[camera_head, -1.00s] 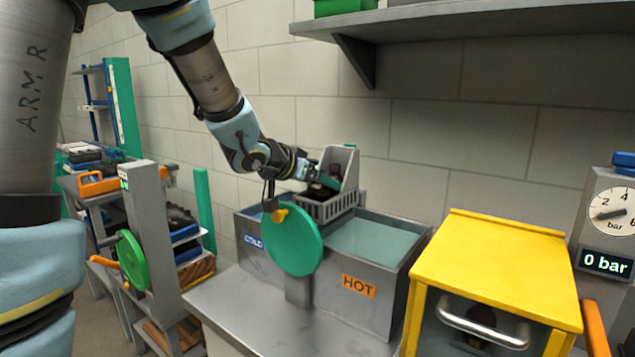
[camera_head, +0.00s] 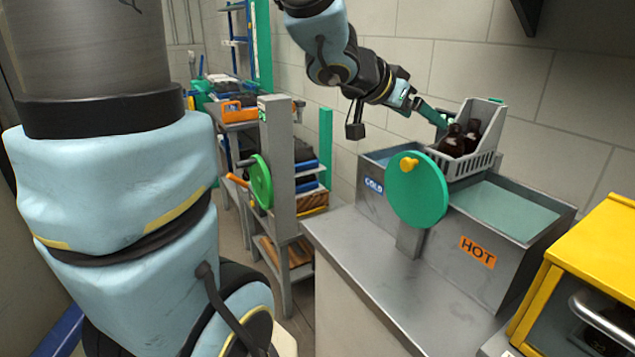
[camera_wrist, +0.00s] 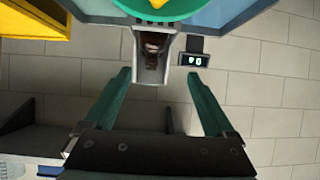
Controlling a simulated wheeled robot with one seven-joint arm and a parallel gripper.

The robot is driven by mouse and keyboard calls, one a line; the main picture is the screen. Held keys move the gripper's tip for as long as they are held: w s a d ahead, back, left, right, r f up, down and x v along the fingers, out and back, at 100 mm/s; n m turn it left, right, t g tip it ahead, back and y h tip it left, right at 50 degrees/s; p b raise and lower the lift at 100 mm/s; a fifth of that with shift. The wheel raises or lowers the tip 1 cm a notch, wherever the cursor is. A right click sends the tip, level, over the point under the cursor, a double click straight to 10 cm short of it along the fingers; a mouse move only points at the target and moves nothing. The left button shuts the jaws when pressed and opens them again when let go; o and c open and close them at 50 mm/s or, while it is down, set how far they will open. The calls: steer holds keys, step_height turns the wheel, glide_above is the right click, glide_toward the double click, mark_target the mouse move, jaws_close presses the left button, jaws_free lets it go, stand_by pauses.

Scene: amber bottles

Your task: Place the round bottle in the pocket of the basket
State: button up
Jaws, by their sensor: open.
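Two dark amber bottles stand upright in the pale grey basket (camera_head: 482,165), a front one (camera_head: 452,142) and one behind it (camera_head: 473,135). I cannot tell which is the round bottle; the basket wall hides their lower parts. My gripper (camera_head: 438,116) is open, with green fingers, just left of the basket and near its upper rim.
The basket sits over a metal bath with a COLD side (camera_head: 373,186) and a HOT side (camera_head: 478,252). A green disc with a yellow knob (camera_head: 417,190) stands in front. A yellow cabinet (camera_head: 592,250) is at right. The bench front (camera_head: 370,265) is clear.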

steer(key=w+a+f+n+y, duration=0.1)
steer(key=a+f+n+y, duration=0.1)
steer(key=a+f+y, duration=0.3)
steer(key=w+a+f+n+t+y, duration=0.1)
steer(key=w+a+f+n, duration=0.15)
steer(key=a, duration=0.55)
steer(key=w+a+f+n+y, duration=0.1)
steer(key=a+f+n+y, duration=0.15)
steer(key=a, duration=0.35)
steer(key=s+a+f+n+g+y, duration=0.1)
steer(key=s+a+f+g, duration=0.1)
steer(key=s+a+f, duration=0.1)
steer(key=s+a+f+n+g, duration=0.2)
steer(key=s+a+f+g, duration=0.1)
steer(key=s, duration=0.5)
steer(key=shift+a+f+n+g+y, duration=0.3)
steer(key=shift+a+f+y, duration=0.05)
steer(key=shift+a+f, duration=0.45)
steer(key=shift+f, duration=0.15)
